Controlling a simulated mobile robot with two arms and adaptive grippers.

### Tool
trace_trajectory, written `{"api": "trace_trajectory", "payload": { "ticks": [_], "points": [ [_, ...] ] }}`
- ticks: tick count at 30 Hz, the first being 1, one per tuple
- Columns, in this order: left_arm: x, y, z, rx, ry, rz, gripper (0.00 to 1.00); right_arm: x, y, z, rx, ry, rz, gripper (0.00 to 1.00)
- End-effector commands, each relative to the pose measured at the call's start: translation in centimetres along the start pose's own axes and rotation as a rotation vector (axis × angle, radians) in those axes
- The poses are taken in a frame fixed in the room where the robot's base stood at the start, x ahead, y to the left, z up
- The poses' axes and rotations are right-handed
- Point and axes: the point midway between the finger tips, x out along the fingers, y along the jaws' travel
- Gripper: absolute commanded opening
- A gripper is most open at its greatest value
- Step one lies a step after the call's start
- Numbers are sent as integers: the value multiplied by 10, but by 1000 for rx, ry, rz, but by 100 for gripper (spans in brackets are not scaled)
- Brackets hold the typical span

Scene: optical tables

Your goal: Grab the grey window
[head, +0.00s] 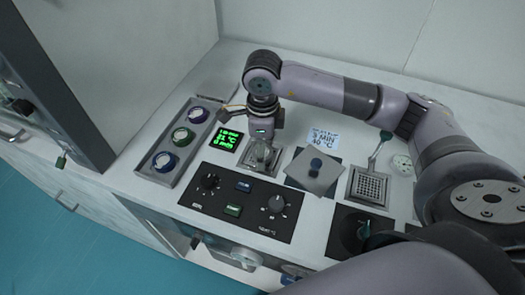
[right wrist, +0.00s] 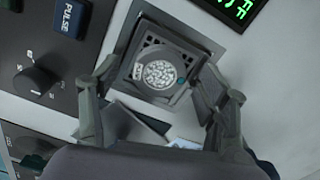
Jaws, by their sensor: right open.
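A round grey-rimmed piece with a pale speckled face, which looks like the grey window (right wrist: 160,73), lies in a square grey basket (right wrist: 133,50) in the right wrist view. In the head view the basket (head: 250,171) is below my right gripper (head: 263,157), which hides most of the piece. My right gripper, seen in the right wrist view (right wrist: 152,80), is open, with one finger on each side of the piece and apart from it. My left gripper is not in view.
A grey tray (head: 148,171) at the left holds blue- and green-ringed round pieces. A black control panel (head: 240,225) with knobs is in front of the basket. A grey lid with a blue knob (head: 316,165) and a perforated basket (head: 369,186) stand to the right.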

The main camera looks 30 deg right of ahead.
Motion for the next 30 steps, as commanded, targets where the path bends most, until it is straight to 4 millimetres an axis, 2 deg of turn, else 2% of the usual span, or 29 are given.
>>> {"api": "trace_trajectory", "payload": {
  "ticks": [4, 27, 30],
  "points": [
    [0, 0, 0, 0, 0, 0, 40, 0, 0, 0, 0, 0, 0, 69],
    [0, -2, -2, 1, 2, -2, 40, 0, 0, 0, 0, 0, 1, 18],
    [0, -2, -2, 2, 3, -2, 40, 0, 0, 0, 0, 0, 0, 16]
  ]
}}
